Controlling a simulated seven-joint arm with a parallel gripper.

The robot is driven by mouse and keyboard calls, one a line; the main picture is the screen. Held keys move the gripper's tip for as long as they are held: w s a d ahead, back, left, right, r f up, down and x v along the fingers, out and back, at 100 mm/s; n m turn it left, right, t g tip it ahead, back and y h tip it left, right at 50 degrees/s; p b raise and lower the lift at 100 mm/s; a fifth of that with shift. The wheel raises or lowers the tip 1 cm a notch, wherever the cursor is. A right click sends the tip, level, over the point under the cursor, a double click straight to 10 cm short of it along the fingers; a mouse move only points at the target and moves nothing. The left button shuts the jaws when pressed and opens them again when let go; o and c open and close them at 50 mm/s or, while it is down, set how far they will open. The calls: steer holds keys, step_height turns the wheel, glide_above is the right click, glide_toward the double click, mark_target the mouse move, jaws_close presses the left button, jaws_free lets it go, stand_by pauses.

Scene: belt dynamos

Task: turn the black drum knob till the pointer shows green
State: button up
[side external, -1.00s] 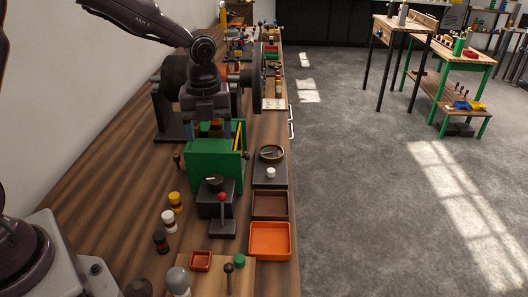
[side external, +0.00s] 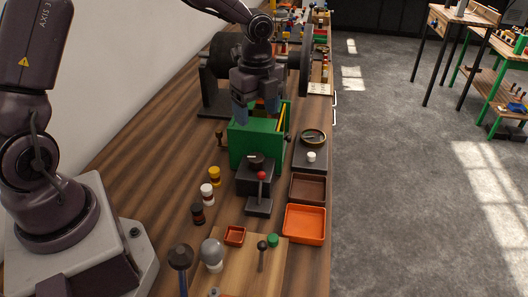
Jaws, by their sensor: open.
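The black drum knob (side external: 256,160) appears to be the small round black knob on top of a dark box, in front of the green box. A pale mark shows on it, but I cannot read a pointer or its colour. My gripper (side external: 257,112) points down over the green box (side external: 255,145), behind the knob and apart from it. Its two bluish fingers are spread with nothing visible between them. The fingertips are partly hidden by the green box's edge.
A red-topped lever (side external: 261,190) stands just before the knob box. Yellow, white and black jars stand to its left. An orange tray (side external: 304,224) and a brown tray (side external: 308,187) lie right. A large black drum machine (side external: 222,60) stands behind my gripper.

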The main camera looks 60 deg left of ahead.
mark_target(256, 157)
steer(key=f+n, duration=0.4)
steer(key=n, duration=0.5)
steer(key=f+n, duration=0.4)
steer(key=n, duration=0.6)
steer(key=f+n, duration=0.5)
steer(key=n, duration=0.4)
steer(key=shift+a+n, duration=0.3)
steer(key=shift+a, duration=0.05)
steer(key=c, duration=0.9)
